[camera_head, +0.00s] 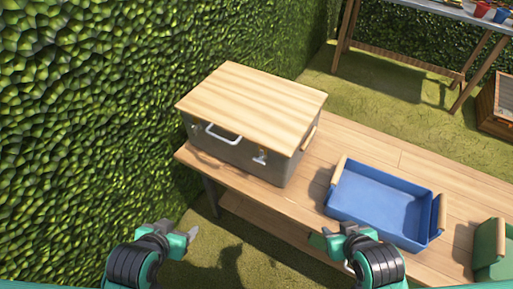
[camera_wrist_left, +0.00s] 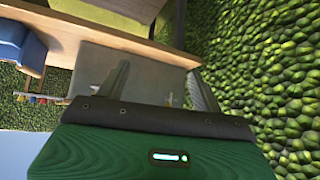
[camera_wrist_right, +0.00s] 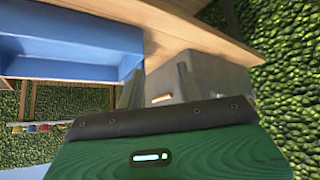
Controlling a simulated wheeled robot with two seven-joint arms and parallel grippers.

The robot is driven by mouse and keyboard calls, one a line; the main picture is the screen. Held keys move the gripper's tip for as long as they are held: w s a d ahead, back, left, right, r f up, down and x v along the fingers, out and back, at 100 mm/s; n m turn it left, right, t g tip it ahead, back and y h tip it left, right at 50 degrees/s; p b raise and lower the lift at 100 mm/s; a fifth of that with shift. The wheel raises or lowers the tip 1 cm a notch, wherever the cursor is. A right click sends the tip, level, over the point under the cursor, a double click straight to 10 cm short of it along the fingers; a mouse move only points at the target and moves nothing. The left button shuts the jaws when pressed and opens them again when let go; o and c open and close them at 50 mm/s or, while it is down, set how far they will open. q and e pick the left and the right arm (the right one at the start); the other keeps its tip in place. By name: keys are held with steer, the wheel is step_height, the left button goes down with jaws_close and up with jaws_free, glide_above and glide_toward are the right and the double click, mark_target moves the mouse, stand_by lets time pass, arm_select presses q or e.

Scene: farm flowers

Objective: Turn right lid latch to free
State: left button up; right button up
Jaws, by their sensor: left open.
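A grey metal box (camera_head: 238,150) with a light wooden lid (camera_head: 250,100) stands at the left end of the wooden bench. Its front has a metal handle (camera_head: 224,136), a right latch (camera_head: 261,157) and a left latch (camera_head: 196,128). The right latch's exact angle is too small to tell. My left gripper (camera_head: 190,236) is open and empty, in front of and below the bench edge. My right gripper (camera_head: 322,238) looks open and empty near the bench's front edge, apart from the box. The box also shows in the right wrist view (camera_wrist_right: 215,75) and left wrist view (camera_wrist_left: 95,75).
A blue tray (camera_head: 337,205) sits on the bench (camera_head: 345,140) right of the box, with a green container (camera_head: 488,250) farther right. A leafy hedge (camera_head: 90,110) rises close behind and left of the box. Another table (camera_head: 420,8) stands at the back.

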arm_select(q)
steer(key=s+g+p, duration=0.2)
steer(key=s+p, duration=0.1)
arm_select(e)
steer(key=s+d+f+g+h, duration=0.1)
steer(key=s+f+g, duration=0.3)
steer(key=f, duration=1.1)
steer(key=s+d+f+g, duration=0.15)
steer(key=s+f, duration=0.35)
steer(key=f, duration=1.1)
arm_select(q)
steer(key=m+t+h, duration=0.4)
steer(key=t+h, duration=0.4)
steer(key=t, duration=0.1)
glide_toward(258, 162)
steer(key=p+x, duration=0.1)
steer(key=x, duration=0.8)
steer(key=shift+p, duration=0.4)
arm_select(e)
steer(key=s+d+f+g, duration=0.1)
steer(key=s+d+f, duration=0.2)
steer(key=s+f, duration=1.2)
steer(key=shift+s+f, duration=0.3)
steer(key=shift+s, duration=0.7)
steer(key=shift+s, duration=0.1)
arm_select(q)
steer(key=c, duration=1)
